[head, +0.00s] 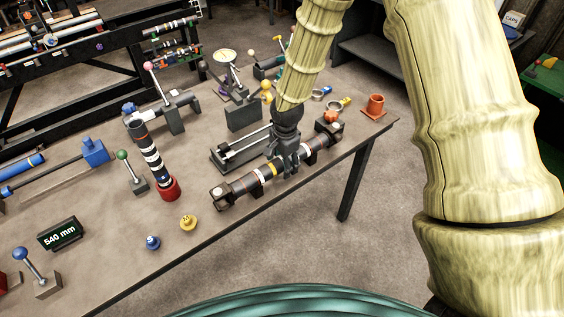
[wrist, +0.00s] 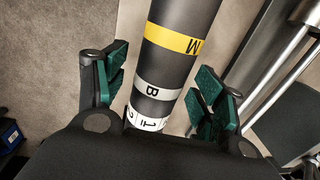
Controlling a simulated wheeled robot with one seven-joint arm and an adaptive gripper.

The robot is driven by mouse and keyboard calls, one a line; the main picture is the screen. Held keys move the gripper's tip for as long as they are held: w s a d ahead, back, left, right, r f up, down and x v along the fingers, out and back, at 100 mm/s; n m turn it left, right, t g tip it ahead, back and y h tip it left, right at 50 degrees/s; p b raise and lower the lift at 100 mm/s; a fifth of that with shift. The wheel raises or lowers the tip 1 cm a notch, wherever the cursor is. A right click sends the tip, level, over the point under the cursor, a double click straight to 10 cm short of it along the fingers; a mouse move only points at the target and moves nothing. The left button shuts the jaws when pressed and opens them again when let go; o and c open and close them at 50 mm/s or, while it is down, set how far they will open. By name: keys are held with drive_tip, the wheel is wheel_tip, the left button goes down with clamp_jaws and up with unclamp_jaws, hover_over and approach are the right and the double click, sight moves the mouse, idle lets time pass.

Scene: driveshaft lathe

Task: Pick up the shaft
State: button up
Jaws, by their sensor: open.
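The shaft (head: 263,174) is a dark grey tube with yellow, grey and white bands. It lies across dark supports near the table's front right edge. In the wrist view the shaft (wrist: 173,60) runs down between my fingers, with a yellow band marked M, a grey band marked B and a white band with digits. My gripper (head: 286,166) is over the middle of the shaft, pointing down. In the wrist view my gripper (wrist: 160,95) is open, its green pads on either side of the shaft with gaps. The palm hides the shaft's lower part.
A black banded tube stands in a red cup (head: 169,188). A sign reading 540 mm (head: 60,234), a yellow knob (head: 188,222), a blue knob (head: 152,242) and an orange pot (head: 375,106) are on the table. A rail fixture (head: 240,150) stands just behind the shaft.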

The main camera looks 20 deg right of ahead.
clamp_jaws()
drive_tip(key=shift+r, duration=0.2)
idle(0.4)
